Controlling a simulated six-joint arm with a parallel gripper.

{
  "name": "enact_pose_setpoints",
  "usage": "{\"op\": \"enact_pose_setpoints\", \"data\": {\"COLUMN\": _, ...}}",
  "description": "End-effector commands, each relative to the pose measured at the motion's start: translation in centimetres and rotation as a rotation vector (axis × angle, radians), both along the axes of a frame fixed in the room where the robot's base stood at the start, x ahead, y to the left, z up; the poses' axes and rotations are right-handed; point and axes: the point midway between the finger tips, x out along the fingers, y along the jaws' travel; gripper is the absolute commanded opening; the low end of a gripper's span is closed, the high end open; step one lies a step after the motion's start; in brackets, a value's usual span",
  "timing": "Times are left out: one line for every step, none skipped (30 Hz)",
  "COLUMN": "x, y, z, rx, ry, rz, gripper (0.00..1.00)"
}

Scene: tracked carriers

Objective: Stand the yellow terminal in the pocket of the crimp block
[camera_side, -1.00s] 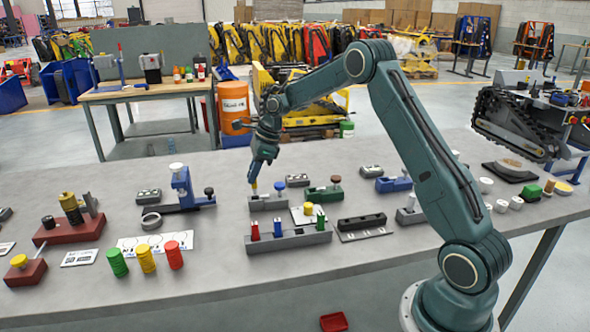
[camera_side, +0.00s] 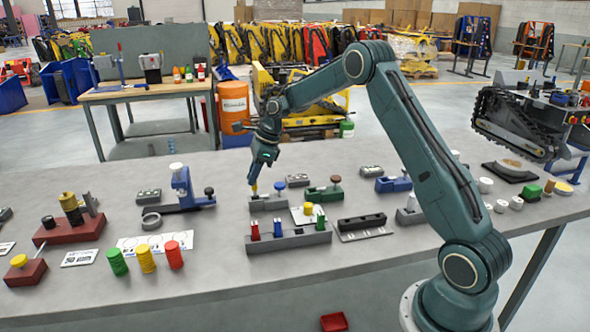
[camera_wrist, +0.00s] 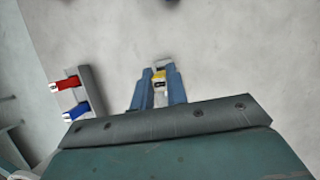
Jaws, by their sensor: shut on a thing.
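My gripper (camera_side: 254,183) is shut on the yellow terminal (camera_side: 253,189), which points down from the fingertips. In the wrist view the yellow terminal (camera_wrist: 159,75) shows between the two blue-grey fingers (camera_wrist: 161,88). In the side view the terminal is at a small grey block (camera_side: 266,203) with a blue knob beside it, which looks like the crimp block. Its lower end is at or just above the block's left top. I cannot tell whether it touches, and the pocket itself is not clear.
A green block with a brown knob (camera_side: 324,192) stands right. A blue press (camera_side: 184,190) stands left.

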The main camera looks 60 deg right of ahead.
Motion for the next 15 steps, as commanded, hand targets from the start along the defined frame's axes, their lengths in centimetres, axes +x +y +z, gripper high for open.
{"op": "enact_pose_setpoints", "data": {"x": -0.01, "y": 0.01, "z": -0.11, "rx": 0.000, "ry": 0.000, "rz": 0.000, "gripper": 0.00}}
{"op": "enact_pose_setpoints", "data": {"x": -0.01, "y": 0.01, "z": -0.16, "rx": 0.001, "ry": 0.001, "rz": 0.000, "gripper": 0.00}}
{"op": "enact_pose_setpoints", "data": {"x": -0.01, "y": 0.01, "z": -0.24, "rx": 0.001, "ry": 0.001, "rz": 0.000, "gripper": 0.00}}
{"op": "enact_pose_setpoints", "data": {"x": -0.01, "y": 0.01, "z": -0.29, "rx": 0.001, "ry": 0.001, "rz": 0.000, "gripper": 0.00}}
{"op": "enact_pose_setpoints", "data": {"x": 0.00, "y": 0.01, "z": -0.35, "rx": 0.001, "ry": 0.001, "rz": 0.000, "gripper": 0.00}}
{"op": "enact_pose_setpoints", "data": {"x": -0.01, "y": 0.01, "z": -0.42, "rx": 0.001, "ry": 0.001, "rz": 0.000, "gripper": 0.00}}
{"op": "enact_pose_setpoints", "data": {"x": -0.01, "y": 0.01, "z": -0.48, "rx": 0.001, "ry": 0.001, "rz": 0.000, "gripper": 0.00}}
{"op": "enact_pose_setpoints", "data": {"x": 0.00, "y": 0.01, "z": -0.52, "rx": 0.001, "ry": 0.001, "rz": 0.000, "gripper": 0.00}}
{"op": "enact_pose_setpoints", "data": {"x": -0.01, "y": 0.01, "z": -0.57, "rx": 0.001, "ry": 0.001, "rz": 0.000, "gripper": 0.00}}
{"op": "enact_pose_setpoints", "data": {"x": 0.00, "y": 0.01, "z": -0.61, "rx": 0.001, "ry": 0.001, "rz": 0.000, "gripper": 0.00}}
{"op": "enact_pose_setpoints", "data": {"x": 0.00, "y": 0.01, "z": -0.64, "rx": 0.001, "ry": 0.001, "rz": 0.000, "gripper": 0.00}}
{"op": "enact_pose_setpoints", "data": {"x": 0.00, "y": 0.01, "z": -0.67, "rx": 0.001, "ry": 0.001, "rz": 0.000, "gripper": 0.00}}
{"op": "enact_pose_setpoints", "data": {"x": 0.00, "y": 0.01, "z": -0.68, "rx": 0.001, "ry": 0.001, "rz": 0.000, "gripper": 0.00}}
{"op": "enact_pose_setpoints", "data": {"x": 0.00, "y": 0.01, "z": -0.69, "rx": 0.000, "ry": 0.000, "rz": 0.000, "gripper": 0.00}}
{"op": "enact_pose_setpoints", "data": {"x": 0.00, "y": 0.01, "z": -0.69, "rx": 0.000, "ry": 0.000, "rz": 0.000, "gripper": 0.00}}
